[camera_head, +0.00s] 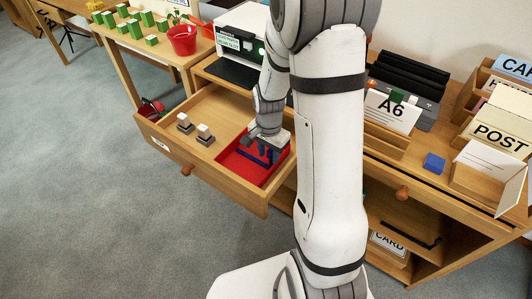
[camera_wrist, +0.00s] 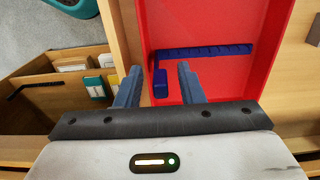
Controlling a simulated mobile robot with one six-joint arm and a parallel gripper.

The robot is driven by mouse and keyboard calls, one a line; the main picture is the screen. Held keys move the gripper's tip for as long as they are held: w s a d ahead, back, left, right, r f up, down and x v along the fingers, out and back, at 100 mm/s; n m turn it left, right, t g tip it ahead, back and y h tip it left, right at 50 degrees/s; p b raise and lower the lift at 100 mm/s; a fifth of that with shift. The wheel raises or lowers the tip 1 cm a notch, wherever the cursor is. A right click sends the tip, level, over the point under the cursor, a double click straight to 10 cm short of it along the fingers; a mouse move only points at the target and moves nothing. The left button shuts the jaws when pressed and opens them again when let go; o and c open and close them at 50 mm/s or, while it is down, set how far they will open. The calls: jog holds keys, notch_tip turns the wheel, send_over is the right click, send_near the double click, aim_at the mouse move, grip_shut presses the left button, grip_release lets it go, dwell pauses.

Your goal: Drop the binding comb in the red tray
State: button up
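The binding comb is dark blue, with a long toothed bar (camera_wrist: 205,52) and a short block at its left end, in the wrist view. It appears to lie inside the red tray (camera_wrist: 205,20), which sits in the open drawer; the tray also shows in the head view (camera_head: 238,168). My gripper (camera_wrist: 159,70) is open over the tray, its two fingers apart. The comb's short block shows in the gap between the fingers, with a gap on each side. In the head view my gripper (camera_head: 266,148) partly hides the comb.
The wooden drawer (camera_head: 225,190) stands pulled out and also holds two small stamp-like blocks (camera_head: 194,128). To the right are an A6 card holder (camera_head: 392,108), a blue block (camera_head: 434,162) and a POST box (camera_head: 500,135). A red pot (camera_head: 182,40) stands behind left.

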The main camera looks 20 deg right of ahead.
notch_tip(320, 180, up, 12)
jog(key=p, duration=0.3)
jog(key=s+a+r+n+t, duration=0.1)
jog(key=s+a+r+n, duration=0.1)
jog(key=s+r+n, duration=0.2)
jog(key=s+a+r+n, duration=0.2)
jog(key=s+r+n, duration=0.2)
jog(key=s, duration=0.6)
jog(key=n, duration=0.2)
jog(key=shift+s+a+r+n+t, duration=0.15)
jog(key=shift+s+r+n+t, duration=0.15)
jog(key=shift+s+n+t, duration=0.1)
